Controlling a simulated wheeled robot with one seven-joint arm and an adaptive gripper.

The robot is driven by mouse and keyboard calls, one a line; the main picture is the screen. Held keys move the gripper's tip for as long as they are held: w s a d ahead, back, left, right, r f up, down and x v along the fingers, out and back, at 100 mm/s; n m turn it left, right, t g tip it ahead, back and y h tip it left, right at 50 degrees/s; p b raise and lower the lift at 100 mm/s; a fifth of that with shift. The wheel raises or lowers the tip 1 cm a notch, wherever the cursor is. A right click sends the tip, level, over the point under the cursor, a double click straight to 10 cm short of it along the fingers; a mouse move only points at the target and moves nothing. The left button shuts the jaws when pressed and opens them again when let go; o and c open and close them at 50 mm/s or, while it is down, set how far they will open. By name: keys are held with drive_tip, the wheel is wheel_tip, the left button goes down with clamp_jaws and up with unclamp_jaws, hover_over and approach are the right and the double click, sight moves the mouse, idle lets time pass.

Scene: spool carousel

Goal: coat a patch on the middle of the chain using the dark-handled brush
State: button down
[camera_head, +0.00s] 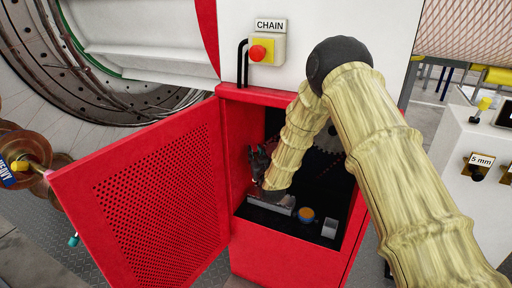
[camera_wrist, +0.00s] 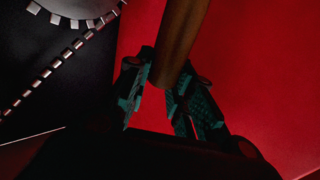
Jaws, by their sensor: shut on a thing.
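The chain (camera_wrist: 46,72) shows in the wrist view at the left, a slanting row of small pale links beside a grey toothed wheel (camera_wrist: 85,5) on a dark panel. In the head view only a faint line of it shows behind my arm. My gripper (camera_wrist: 166,82) is shut on the dark brown handle of the brush (camera_wrist: 182,35), which rises out of the top of the wrist view. The bristles are not visible. In the head view my gripper (camera_head: 258,163) is inside the red cabinet near its left wall; the chain lies to its right, apart.
The perforated red door (camera_head: 145,195) of the cabinet (camera_head: 255,97) stands open to the left. On the cabinet floor are a grey metal tray (camera_head: 270,204), a round blue-and-orange tin (camera_head: 306,215) and a small grey block (camera_head: 329,229). A red button (camera_head: 258,53) sits above.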

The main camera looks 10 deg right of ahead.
drive_tip(key=shift+r+p, duration=0.4)
drive_tip(key=shift+r, duration=0.6)
